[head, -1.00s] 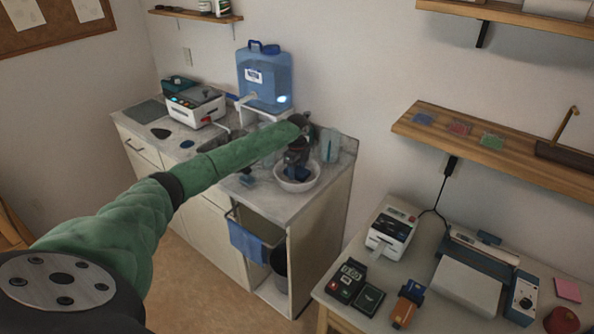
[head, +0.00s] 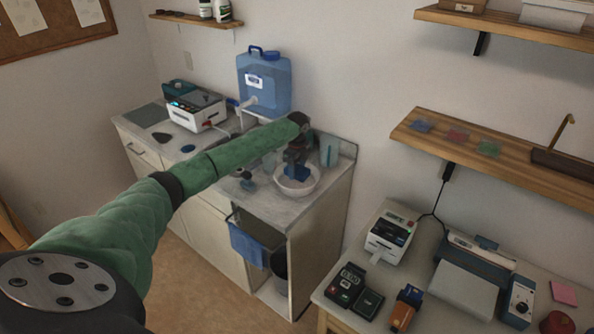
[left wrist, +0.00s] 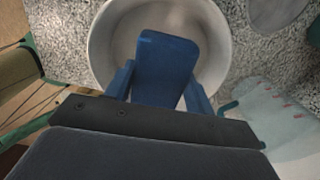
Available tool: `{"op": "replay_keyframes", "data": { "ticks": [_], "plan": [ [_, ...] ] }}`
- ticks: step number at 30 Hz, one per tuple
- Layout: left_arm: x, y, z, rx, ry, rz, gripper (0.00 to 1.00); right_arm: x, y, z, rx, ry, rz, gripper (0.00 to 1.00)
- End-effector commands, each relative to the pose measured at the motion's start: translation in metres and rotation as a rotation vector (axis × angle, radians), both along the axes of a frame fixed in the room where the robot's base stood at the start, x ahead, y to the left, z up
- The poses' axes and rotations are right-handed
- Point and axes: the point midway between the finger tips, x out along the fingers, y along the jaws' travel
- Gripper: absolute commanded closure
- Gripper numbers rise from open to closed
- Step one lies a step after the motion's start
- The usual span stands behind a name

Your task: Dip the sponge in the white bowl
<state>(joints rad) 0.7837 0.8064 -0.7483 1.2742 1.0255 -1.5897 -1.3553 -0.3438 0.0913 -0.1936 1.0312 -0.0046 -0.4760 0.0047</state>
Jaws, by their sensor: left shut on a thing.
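The white bowl (head: 297,184) stands near the front right of the counter top. My left gripper (head: 296,171) points down over the bowl and is shut on the blue sponge (head: 297,173). In the left wrist view the sponge (left wrist: 167,62) sits between the two blue fingers and lies across the opening of the bowl (left wrist: 103,38). The bowl's inside looks pale around the sponge; I cannot tell whether the sponge touches its bottom. My right gripper is in neither view.
A blue water jug (head: 264,82) stands on a white stand at the back of the counter, with a white device (head: 196,109) to its left. A clear pitcher (head: 330,151) stands behind the bowl. A blue cloth (head: 247,245) hangs on the counter's front.

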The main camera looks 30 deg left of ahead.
Motion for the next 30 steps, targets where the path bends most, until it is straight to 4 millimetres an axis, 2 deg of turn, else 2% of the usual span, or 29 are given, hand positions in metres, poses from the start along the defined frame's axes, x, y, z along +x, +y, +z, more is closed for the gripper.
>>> {"op": "replay_keyframes", "data": {
  "ticks": [24,30],
  "plan": [
    [0.0,0.0,0.048,0.0,0.0,0.001,0.68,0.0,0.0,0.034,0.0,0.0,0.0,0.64],
    [0.0,0.0,0.05,0.0,0.0,0.001,0.68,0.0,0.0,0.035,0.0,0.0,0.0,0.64]
  ]
}}
